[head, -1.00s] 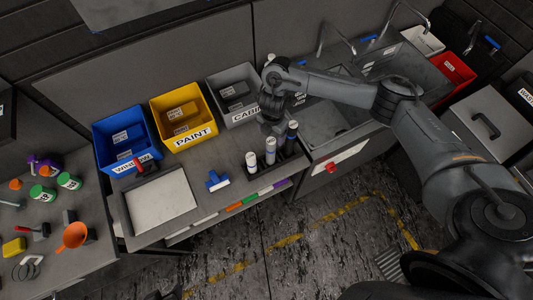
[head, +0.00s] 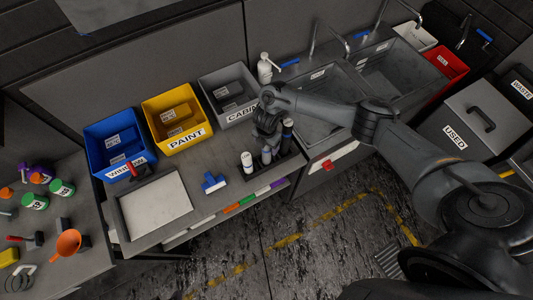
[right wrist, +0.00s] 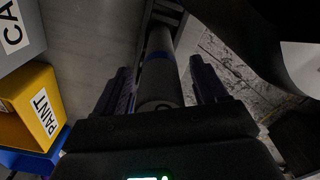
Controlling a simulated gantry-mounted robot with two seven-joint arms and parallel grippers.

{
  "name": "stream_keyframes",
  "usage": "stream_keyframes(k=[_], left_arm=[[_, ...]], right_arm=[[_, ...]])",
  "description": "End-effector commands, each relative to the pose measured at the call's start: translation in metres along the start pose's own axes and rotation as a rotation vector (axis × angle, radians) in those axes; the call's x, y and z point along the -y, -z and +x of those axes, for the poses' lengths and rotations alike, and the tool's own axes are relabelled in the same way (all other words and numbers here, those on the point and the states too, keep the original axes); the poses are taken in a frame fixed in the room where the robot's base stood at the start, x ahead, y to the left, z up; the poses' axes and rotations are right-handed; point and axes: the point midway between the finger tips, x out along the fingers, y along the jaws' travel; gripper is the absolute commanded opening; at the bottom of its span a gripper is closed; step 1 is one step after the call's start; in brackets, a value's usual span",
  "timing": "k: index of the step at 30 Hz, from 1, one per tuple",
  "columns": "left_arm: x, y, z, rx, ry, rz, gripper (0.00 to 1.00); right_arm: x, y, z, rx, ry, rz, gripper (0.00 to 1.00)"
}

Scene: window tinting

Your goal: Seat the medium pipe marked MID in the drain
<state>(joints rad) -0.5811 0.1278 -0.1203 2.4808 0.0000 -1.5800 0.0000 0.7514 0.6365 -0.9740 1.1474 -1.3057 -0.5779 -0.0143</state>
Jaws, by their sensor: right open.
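My right gripper (head: 267,147) is at the dark pipe rack (head: 292,158) on the counter, reaching down from above over the middle pipe (head: 267,156). In the right wrist view, its two open fingers (right wrist: 162,90) stand on either side of a grey pipe with a blue band (right wrist: 158,62). A white-topped pipe (head: 247,162) stands to the left in the rack, and a dark pipe with a light top (head: 287,131) to the right. I cannot read a MID mark on any pipe. No drain opening is clearly visible. My left gripper is out of view.
Blue (head: 116,142), yellow (head: 172,118) and grey (head: 228,97) bins line the counter's back. A white tray (head: 155,208) and blue tool (head: 213,183) lie left of the rack. Sinks (head: 330,103) are to the right, with a white bottle (head: 264,68) behind my arm.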

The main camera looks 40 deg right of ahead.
Motion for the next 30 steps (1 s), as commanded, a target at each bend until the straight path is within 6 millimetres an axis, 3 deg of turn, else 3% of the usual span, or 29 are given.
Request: stream_keyframes(k=[8,21,30], left_arm=[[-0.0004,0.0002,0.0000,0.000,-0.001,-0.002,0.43],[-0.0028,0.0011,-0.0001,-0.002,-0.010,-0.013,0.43],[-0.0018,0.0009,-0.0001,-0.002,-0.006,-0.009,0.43]], right_arm=[[0.0001,-0.0001,0.0020,0.000,0.000,0.000,0.69],[0.0000,-0.0002,0.0016,0.000,0.000,0.000,0.01],[-0.0004,-0.0002,0.0010,0.000,-0.001,0.000,0.00]])
